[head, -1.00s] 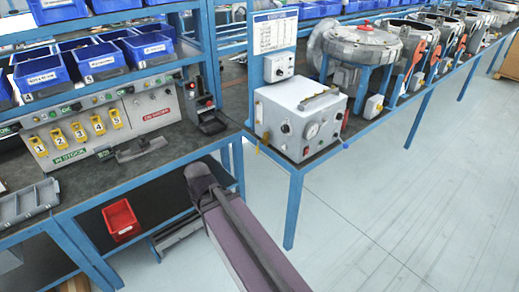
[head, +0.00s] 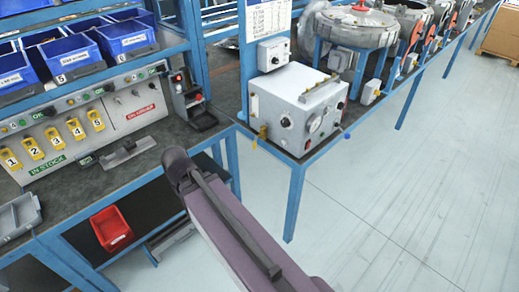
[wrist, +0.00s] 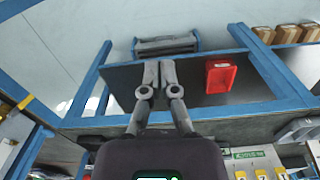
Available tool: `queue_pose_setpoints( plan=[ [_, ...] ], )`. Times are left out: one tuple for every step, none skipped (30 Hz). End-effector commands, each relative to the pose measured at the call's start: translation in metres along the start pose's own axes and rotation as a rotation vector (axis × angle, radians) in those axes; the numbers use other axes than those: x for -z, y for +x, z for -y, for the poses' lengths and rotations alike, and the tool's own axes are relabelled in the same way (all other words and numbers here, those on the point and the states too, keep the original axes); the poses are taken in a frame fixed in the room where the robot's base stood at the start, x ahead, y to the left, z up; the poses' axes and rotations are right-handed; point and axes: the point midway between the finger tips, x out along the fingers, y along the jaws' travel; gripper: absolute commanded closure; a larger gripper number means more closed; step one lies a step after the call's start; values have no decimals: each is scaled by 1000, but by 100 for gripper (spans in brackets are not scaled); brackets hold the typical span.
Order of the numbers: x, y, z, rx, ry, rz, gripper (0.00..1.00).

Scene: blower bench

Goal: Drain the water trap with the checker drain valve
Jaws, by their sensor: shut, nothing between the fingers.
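The checker is a white box (head: 300,112) with a gauge and dark knobs, standing on the corner of the blue-framed bench in the head view. A small yellow lever (head: 262,132) hangs at its left front corner, and a small blue part (head: 347,135) shows at its right. I cannot tell for sure which is the drain valve, and no water trap is clear. In the wrist view my gripper (wrist: 159,74) is shut and empty, below the bench top level by a lower shelf. A yellow piece (wrist: 26,102) shows at the left there. My gripper is hidden in the head view.
A red bin (head: 112,226) sits on the lower shelf; it also shows in the wrist view (wrist: 220,76). A control panel with yellow numbered tags (head: 54,137) and blue bins (head: 62,62) stand at left. The floor (head: 380,220) at right is clear.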

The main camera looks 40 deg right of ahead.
Motion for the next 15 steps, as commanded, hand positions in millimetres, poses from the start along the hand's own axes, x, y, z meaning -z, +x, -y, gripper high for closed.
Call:
queue_pose_setpoints(
  plan=[
    [0, 0, 0, 0, 0, 0, 100],
    [0, 0, 0, 0, 0, 0, 100],
    [0, 0, 0, 0, 0, 0, 100],
    [0, 0, 0, 0, 0, 0, 100],
    [0, 0, 0, 0, 0, 0, 100],
    [0, 0, 0, 0, 0, 0, 100],
    [0, 0, 0, 0, 0, 0, 100],
    [0, 0, 0, 0, 0, 0, 100],
    [0, 0, 0, 0, 0, 0, 100],
    [0, 1, 0, 1, 1, 0, 100],
    [0, 1, 0, 3, 2, -1, 100],
    [1, 2, -1, 6, 3, -2, 100],
    [1, 4, -1, 10, 5, -3, 100],
    [2, 6, -2, 16, 8, -5, 100],
    [3, 8, -2, 25, 12, -8, 100]
  ],
)
